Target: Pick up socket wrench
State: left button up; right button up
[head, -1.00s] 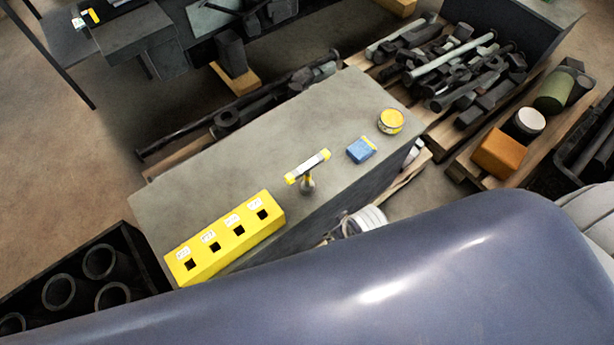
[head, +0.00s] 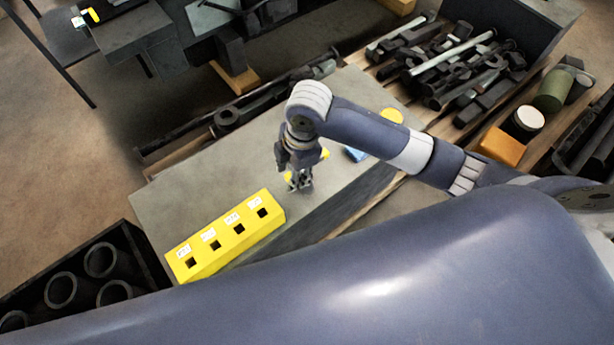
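The socket wrench (head: 324,154) stands on the grey bench top. Only its yellow handle ends show, one on each side of my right gripper (head: 301,184). The gripper points down over the wrench and covers the middle of its handle and most of its shaft. The fingers are small and dark here, and I cannot tell whether they are open or closed on the wrench. My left gripper is not in view.
A yellow block (head: 226,236) with square holes and white labels lies left of the wrench. A blue box (head: 355,155) and a yellow tin (head: 392,116) are to the right, partly behind my arm. The left bench top (head: 185,200) is clear.

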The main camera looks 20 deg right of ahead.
jog(key=w+d, duration=0.1)
jog(key=w+d+n+h, duration=0.1)
jog(key=d, duration=0.1)
jog(key=w+d+r+n, duration=0.1)
jog(key=shift+w+d+r+g+h, duration=0.1)
jog(key=shift+w+d+g+h, duration=0.2)
jog(key=shift+d, duration=0.05)
jog(key=shift+d+f, duration=0.1)
jog(key=shift+f, duration=0.3)
notch_tip(320, 180, down, 10)
jog(key=shift+r, duration=0.1)
grip_shut()
jog(key=shift+w+r, duration=0.1)
